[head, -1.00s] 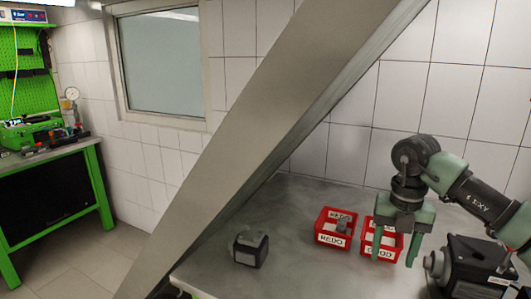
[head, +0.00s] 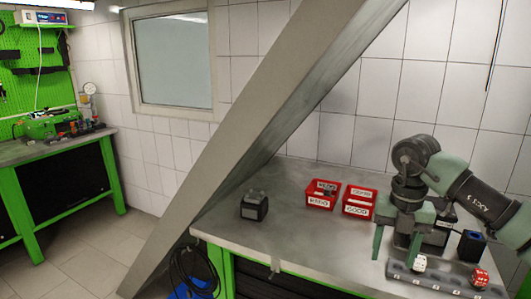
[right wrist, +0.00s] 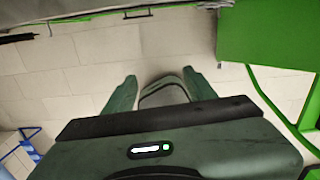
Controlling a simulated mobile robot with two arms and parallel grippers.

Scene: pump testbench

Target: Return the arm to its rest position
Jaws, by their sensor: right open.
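My right arm comes in from the right in the head view, over the grey tabletop. Its right gripper (head: 396,250) hangs fingers down above the table's right part, fingers apart and nothing between them. In the right wrist view the two fingers (right wrist: 159,77) are also apart and empty, with tiled floor beyond and a dark looped shape, unclear, behind them. My left gripper is in no view.
The table (head: 290,235) bears a dark block (head: 254,206), two red bins (head: 321,196) (head: 358,202) and a grey rail (head: 445,284) with small white and red parts. A slanted beam (head: 235,135) crosses in front. A green workbench (head: 60,160) stands left.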

